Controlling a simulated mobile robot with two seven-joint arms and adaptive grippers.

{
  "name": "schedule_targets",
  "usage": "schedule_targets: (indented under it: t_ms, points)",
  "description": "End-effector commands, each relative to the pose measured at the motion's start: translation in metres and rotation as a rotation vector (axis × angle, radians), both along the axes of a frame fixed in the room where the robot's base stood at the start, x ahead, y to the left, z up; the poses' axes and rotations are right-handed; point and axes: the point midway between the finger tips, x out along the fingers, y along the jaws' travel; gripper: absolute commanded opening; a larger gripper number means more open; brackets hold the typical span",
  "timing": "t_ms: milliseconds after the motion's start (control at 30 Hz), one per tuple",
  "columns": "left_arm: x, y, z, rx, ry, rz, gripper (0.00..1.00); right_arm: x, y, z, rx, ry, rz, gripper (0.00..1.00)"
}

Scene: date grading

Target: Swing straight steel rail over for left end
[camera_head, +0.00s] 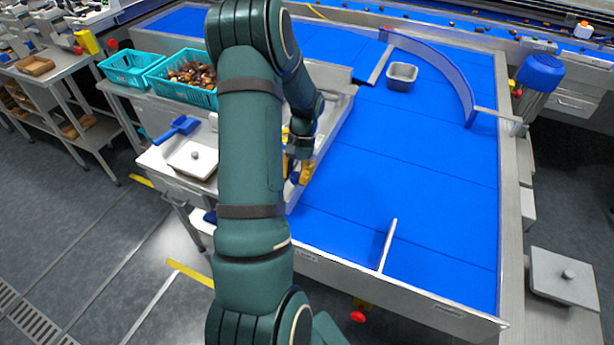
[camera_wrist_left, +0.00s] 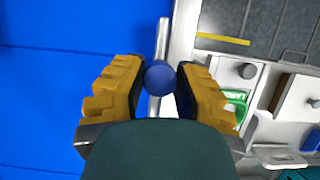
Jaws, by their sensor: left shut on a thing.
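My left gripper (camera_head: 300,168) is over the left edge of the blue belt (camera_head: 420,170). In the left wrist view, its yellow fingers (camera_wrist_left: 160,82) are shut on a round blue knob (camera_wrist_left: 160,77). The knob sits on a straight steel rail (camera_wrist_left: 164,38), which runs along the belt's edge there. In the head view my arm hides most of the gripper and what it holds. A short pale bar (camera_head: 388,247) also stands on the near part of the belt; I cannot tell whether it is the same rail. My right gripper is not in view.
A curved blue guide (camera_head: 450,75) and a small metal tub (camera_head: 402,77) are at the belt's far end. Teal crates (camera_head: 190,90), one with dates, and a blue scoop (camera_head: 177,130) lie on the left bench. The belt's middle is clear.

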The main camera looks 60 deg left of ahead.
Motion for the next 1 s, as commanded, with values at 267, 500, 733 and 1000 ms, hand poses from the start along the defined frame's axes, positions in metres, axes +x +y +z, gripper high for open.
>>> schedule_targets:
  t_ms: [267, 500, 733, 1000]
  points:
    - [-0.008, 0.006, -0.001, 0.006, 0.014, 0.005, 0.0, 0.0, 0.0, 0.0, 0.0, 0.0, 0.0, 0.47]
    - [-0.006, 0.006, 0.0, 0.007, 0.01, 0.004, 0.63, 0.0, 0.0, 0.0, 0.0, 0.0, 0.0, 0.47]
    - [-0.004, 0.005, 0.001, 0.007, 0.005, 0.003, 0.63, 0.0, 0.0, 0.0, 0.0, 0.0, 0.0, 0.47]
    - [0.007, 0.011, 0.028, 0.01, 0.001, 0.002, 0.63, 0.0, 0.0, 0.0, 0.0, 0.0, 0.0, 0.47]
